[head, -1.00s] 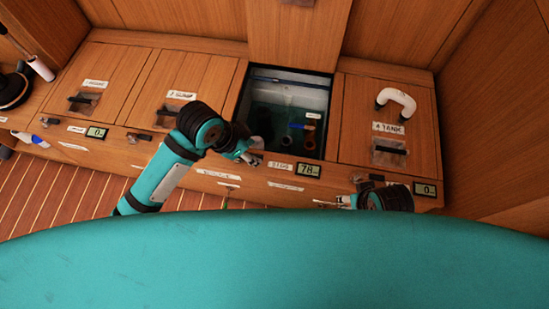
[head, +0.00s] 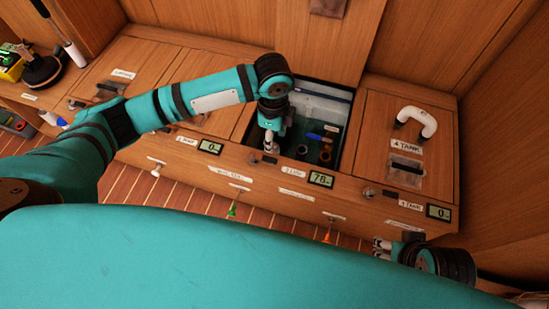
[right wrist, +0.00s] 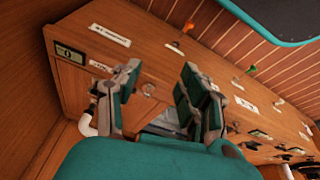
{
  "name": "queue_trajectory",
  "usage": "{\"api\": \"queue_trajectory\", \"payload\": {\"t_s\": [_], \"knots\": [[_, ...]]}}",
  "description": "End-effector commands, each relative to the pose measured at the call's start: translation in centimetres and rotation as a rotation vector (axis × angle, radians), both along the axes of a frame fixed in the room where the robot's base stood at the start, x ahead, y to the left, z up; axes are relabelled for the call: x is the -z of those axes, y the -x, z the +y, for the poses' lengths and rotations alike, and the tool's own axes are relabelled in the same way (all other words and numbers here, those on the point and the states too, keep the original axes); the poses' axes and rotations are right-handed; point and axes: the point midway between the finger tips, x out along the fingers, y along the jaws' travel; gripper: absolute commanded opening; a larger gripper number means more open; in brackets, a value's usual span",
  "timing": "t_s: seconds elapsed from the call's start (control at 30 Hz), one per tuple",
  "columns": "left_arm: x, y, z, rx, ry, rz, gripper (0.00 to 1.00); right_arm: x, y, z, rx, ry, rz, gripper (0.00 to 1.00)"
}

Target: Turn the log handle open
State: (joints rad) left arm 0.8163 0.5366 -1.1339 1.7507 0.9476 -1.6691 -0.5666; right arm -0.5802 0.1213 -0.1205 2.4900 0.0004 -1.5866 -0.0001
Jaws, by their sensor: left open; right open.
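The blue log handle (head: 316,137) lies in the open third bay (head: 343,94), near dark round fittings (head: 303,151). Its exact angle is too small to tell. A small white tag (head: 331,128) sits just right of it. My left gripper (head: 268,144) is open and points down at the left front edge of the bay, left of the handle and apart from it. My right gripper (head: 378,249) is open and empty, low in front of the cabinet at the right. It also shows in the right wrist view (right wrist: 160,98), with the cabinet front behind its fingers.
The bay's wooden lid (head: 325,42) stands raised behind it. Displays (head: 321,179) and small latches line the cabinet front. A green pull (head: 232,210) and an orange pull (head: 328,233) hang below.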

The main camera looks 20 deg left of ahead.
Motion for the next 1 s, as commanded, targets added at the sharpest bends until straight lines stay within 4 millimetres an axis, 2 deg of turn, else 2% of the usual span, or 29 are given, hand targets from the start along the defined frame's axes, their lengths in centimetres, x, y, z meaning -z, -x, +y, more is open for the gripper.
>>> {"api": "queue_trajectory", "payload": {"t_s": [0.03, 0.1, 0.23, 0.4, 0.6, 0.8, 1.0], "knots": [[1.6, 0.1, 0.0, -0.001, -0.001, 0.003, 0.42, 1.0, 0.0, 0.0, 0.0, 0.0, 0.003, 0.42], [3.1, 0.1, 0.0, 0.0, -0.001, 0.003, 0.42, 1.5, 0.0, 0.0, 0.0, 0.0, 0.003, 0.42], [6.0, 0.1, 0.0, -0.001, 0.0, 0.002, 0.42, 1.8, -1.9, 0.5, -0.006, -0.017, -0.083, 0.42], [7.8, 0.0, -0.1, 0.0, 0.001, 0.0, 0.42, 0.6, -5.4, 1.6, -0.02, -0.052, -0.254, 0.42], [9.8, 0.0, 0.0, -0.001, 0.001, -0.001, 0.42, -1.1, -8.6, 2.7, -0.034, -0.091, -0.43, 0.42], [10.9, 0.0, 0.0, -0.001, 0.001, -0.001, 0.42, -2.4, -10.3, 3.3, -0.041, -0.112, -0.532, 0.42], [11.1, 0.0, 0.0, -0.001, 0.001, -0.002, 0.42, -2.8, -10.7, 3.5, -0.042, -0.118, -0.557, 0.42]]}}
